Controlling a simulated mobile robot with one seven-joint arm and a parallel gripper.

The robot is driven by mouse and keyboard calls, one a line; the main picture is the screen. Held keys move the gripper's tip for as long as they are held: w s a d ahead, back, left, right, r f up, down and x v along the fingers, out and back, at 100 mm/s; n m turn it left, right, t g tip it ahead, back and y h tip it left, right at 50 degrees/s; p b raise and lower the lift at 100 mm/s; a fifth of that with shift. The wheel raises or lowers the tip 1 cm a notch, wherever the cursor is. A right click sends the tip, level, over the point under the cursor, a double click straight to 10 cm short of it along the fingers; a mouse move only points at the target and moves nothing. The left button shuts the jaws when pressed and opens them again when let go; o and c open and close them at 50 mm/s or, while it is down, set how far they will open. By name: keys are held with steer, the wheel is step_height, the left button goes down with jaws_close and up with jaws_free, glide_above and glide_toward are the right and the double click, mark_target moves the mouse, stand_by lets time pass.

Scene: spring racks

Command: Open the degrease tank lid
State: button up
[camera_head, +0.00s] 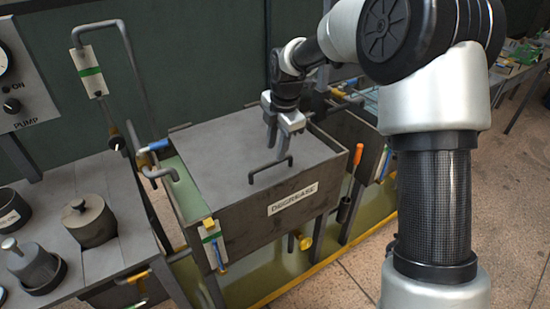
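The degrease tank (318,198) is a grey metal box with a "DEGREASE" label (292,198) on its front wall. Its flat grey lid (222,160) lies shut over the top. A dark bar handle (270,169) stands up from the lid near its front edge. My gripper (279,145) points down over the lid, just behind and above the handle. Its fingers look a little apart, with nothing visible between them. The handle appears clear of the fingers. I cannot tell the exact height of the fingertips over the lid.
A bench with lidded round pots (90,220) stands at the left, below a pump panel (20,80). Bent pipes (135,75) and a blue-handled valve (158,145) rise at the tank's left. An orange-handled tool (357,160) hangs at its right. Floor (500,230) is open at the right.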

mark_target(274, 162)
steer(key=f, duration=0.5)
steer(key=shift+w+a, duration=0.25)
steer(key=shift+w, duration=0.15)
steer(key=shift+r, duration=0.1)
jaws_close()
